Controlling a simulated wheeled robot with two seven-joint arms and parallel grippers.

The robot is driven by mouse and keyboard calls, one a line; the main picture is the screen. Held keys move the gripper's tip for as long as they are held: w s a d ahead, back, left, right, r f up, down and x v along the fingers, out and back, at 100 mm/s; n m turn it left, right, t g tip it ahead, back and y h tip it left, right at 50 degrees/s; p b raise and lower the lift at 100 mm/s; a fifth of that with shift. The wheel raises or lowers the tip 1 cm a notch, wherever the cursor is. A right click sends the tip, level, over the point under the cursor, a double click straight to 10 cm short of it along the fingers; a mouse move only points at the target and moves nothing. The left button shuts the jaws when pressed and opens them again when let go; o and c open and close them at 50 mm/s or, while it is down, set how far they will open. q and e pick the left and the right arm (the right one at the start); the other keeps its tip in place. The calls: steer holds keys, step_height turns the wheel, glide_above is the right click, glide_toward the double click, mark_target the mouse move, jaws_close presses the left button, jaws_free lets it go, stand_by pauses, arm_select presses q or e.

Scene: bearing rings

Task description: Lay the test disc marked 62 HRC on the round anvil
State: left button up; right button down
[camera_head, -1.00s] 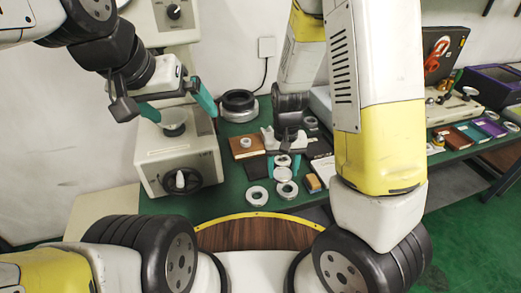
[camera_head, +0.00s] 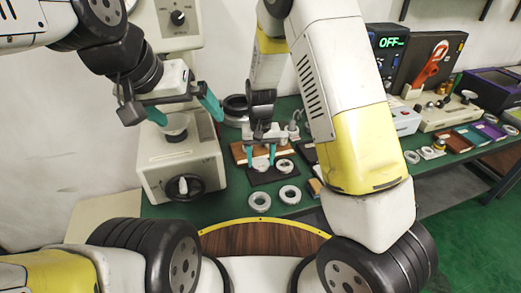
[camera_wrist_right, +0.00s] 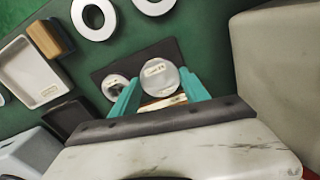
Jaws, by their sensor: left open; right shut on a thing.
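My right gripper (camera_head: 261,158) is shut on a pale round test disc; in the right wrist view the disc (camera_wrist_right: 160,77) sits between the teal fingers. It bears a small label too blurred to read. The disc is over the black mat (camera_head: 265,177); I cannot tell whether it is clear of it. The round anvil (camera_head: 174,132) is on the hardness tester (camera_head: 180,160) at left, with nothing visible on top. My left gripper (camera_head: 182,110) is open, its teal fingers apart just above and around the anvil.
A ring-like piece (camera_wrist_right: 115,87) lies on the mat beside the held disc. Two pale rings (camera_head: 260,201) (camera_head: 290,194) lie on the green table in front. A dark round part (camera_head: 236,106) stands behind. Instruments and boxes fill the right side.

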mark_target(261, 162)
steer(key=shift+w+f, duration=0.1)
steer(key=shift+f, duration=1.65)
steer(key=c, duration=0.6)
jaws_free()
steer(key=shift+f, duration=0.15)
steer(key=shift+o, duration=0.2)
